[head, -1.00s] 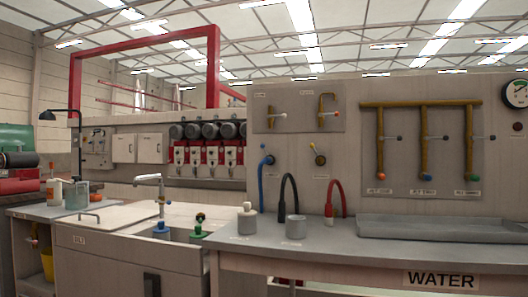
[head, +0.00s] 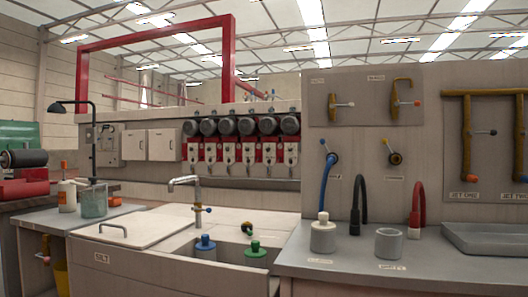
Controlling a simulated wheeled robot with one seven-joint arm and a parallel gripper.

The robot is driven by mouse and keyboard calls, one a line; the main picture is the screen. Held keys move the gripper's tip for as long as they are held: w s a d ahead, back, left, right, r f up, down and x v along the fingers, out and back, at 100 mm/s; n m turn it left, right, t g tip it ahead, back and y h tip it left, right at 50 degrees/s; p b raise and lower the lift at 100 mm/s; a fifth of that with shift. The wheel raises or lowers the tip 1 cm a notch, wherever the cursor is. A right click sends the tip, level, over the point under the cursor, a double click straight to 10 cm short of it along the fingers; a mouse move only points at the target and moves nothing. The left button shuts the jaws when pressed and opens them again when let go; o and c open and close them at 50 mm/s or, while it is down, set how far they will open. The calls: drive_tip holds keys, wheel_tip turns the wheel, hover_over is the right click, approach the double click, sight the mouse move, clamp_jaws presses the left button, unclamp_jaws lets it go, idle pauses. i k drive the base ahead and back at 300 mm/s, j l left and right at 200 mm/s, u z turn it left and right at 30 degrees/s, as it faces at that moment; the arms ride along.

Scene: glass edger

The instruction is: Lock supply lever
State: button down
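No label that reads as supply is legible to me, so I cannot tell which lever the task names. On the upper grey panel (head: 352,96) are two brass valves with small labels above them. The left valve (head: 333,107) has a lever with a white tip, sticking out to the right. The right valve (head: 396,99) has a hooked pipe and a lever with an orange tip, also pointing right. Below them are a blue-hose valve (head: 331,158) and a yellow-and-black valve (head: 395,158). I see no lock. My gripper is not in view.
A grey counter (head: 440,268) holds a white bottle (head: 323,236), a grey cup (head: 389,244) and a tray (head: 485,238). Left of it is a sink cabinet (head: 150,275) with a tap (head: 186,183). Several red-and-white machine units (head: 228,150) line the back wall.

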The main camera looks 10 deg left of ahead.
sight(322, 141)
drive_tip(key=i+j+u, duration=0.1)
drive_tip(key=i+j, duration=0.15)
drive_tip(key=j, duration=0.25)
drive_tip(key=i+j+u, duration=0.1)
drive_tip(key=i+j, duration=0.2)
drive_tip(key=j, duration=0.15)
drive_tip(key=i+j+u, duration=0.1)
drive_tip(key=i+j, duration=0.2)
drive_tip(key=j, duration=0.15)
